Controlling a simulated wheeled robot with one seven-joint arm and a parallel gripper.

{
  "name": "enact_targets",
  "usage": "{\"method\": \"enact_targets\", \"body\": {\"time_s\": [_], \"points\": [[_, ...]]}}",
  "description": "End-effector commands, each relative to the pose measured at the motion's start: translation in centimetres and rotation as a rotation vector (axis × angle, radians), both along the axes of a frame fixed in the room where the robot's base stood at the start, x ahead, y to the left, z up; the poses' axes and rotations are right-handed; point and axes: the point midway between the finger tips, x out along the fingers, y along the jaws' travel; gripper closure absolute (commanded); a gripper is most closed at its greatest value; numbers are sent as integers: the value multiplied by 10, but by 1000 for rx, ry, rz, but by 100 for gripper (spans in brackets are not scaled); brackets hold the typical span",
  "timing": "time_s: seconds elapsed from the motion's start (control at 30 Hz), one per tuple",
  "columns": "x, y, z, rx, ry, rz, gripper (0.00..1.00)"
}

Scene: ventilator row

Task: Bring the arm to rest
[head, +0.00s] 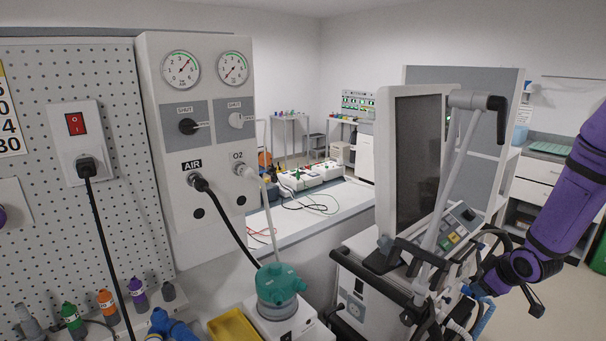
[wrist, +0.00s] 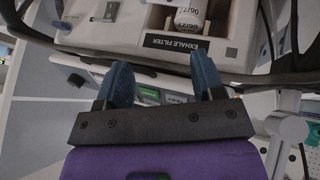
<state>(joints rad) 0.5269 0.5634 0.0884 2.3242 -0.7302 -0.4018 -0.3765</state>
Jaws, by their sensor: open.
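My purple arm reaches in from the right in the head view, bent low beside the ventilator (head: 392,160). My gripper shows in the wrist view (wrist: 162,78), with two blue fingers spread apart and nothing between them. In the head view the fingers are mostly hidden among the ventilator's hoses and rails, so contact cannot be told. Beyond the fingertips in the wrist view is a pale housing with a label reading EXHALE FILTER (wrist: 176,47).
A dark curved rail (wrist: 265,78) crosses close to the fingers. A grey jointed support arm (head: 450,180) stands before the ventilator screen. At left are a gas panel (head: 210,130) and a pegboard (head: 110,220). A counter (head: 540,178) stands behind my arm.

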Motion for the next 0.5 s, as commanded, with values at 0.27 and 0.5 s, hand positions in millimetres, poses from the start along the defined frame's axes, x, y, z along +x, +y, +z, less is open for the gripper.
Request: {"method": "enact_targets", "body": {"time_s": [0.27,0.5], "points": [[-11,17,93,-72,29,-137,38],[-38,42,165,-81,43,-262,38]]}}
